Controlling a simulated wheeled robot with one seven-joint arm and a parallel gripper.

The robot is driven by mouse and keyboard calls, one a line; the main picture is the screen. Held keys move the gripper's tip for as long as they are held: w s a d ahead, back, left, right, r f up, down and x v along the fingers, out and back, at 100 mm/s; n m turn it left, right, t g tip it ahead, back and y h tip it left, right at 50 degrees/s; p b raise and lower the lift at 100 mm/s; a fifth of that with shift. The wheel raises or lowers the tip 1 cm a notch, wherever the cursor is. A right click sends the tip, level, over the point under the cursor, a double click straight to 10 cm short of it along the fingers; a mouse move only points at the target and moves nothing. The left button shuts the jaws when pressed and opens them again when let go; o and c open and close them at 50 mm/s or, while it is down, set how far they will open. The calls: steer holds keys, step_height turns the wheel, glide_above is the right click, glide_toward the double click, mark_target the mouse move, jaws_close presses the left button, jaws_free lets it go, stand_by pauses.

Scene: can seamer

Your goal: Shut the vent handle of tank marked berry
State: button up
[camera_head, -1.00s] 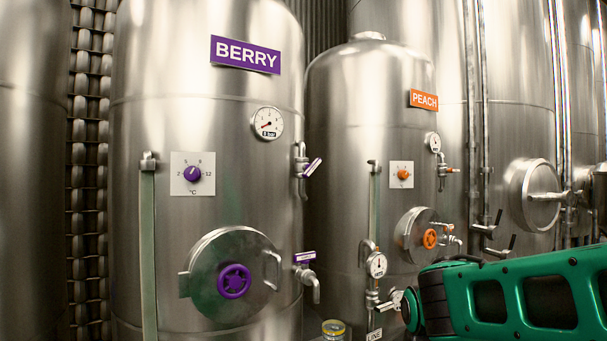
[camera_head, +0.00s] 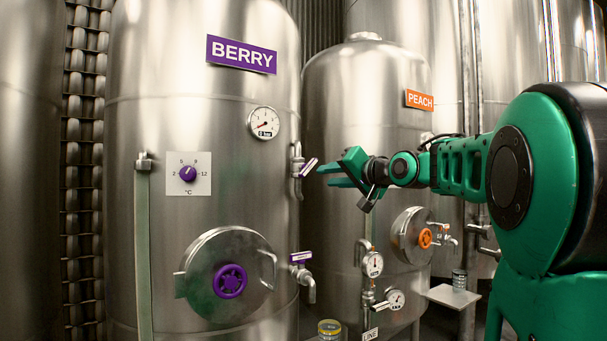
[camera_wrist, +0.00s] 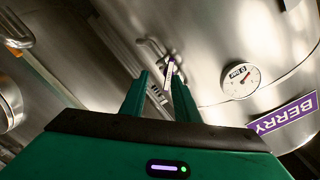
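The tank marked berry (camera_head: 215,125) is a tall steel cylinder with a purple BERRY sign (camera_head: 241,54). On its right side, a valve carries a small purple-edged vent handle (camera_head: 309,168), tilted up and out to the right. My green gripper (camera_head: 332,174) is just right of this handle, with its fingers apart and pointing left at it. In the wrist view the handle (camera_wrist: 170,76) shows just ahead of and between the open fingertips (camera_wrist: 162,88). I cannot tell whether either finger touches it.
A pressure gauge (camera_head: 263,123) is left of the valve. A second purple-handled tap (camera_head: 302,258) sits lower on the berry tank, right of the round hatch (camera_head: 230,275). The peach tank (camera_head: 350,130) stands close behind my gripper. A small shelf (camera_head: 452,295) is lower right.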

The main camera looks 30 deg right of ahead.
mark_target(310, 169)
steer(key=shift+t, duration=0.3)
steer(key=w, duration=0.3)
steer(key=w+r, duration=0.1)
steer(key=w, duration=0.3)
steer(key=w+r, duration=0.1)
steer(key=w, duration=0.3)
steer(key=shift+a, duration=0.3)
steer(key=shift+c, duration=0.6)
jaws_close()
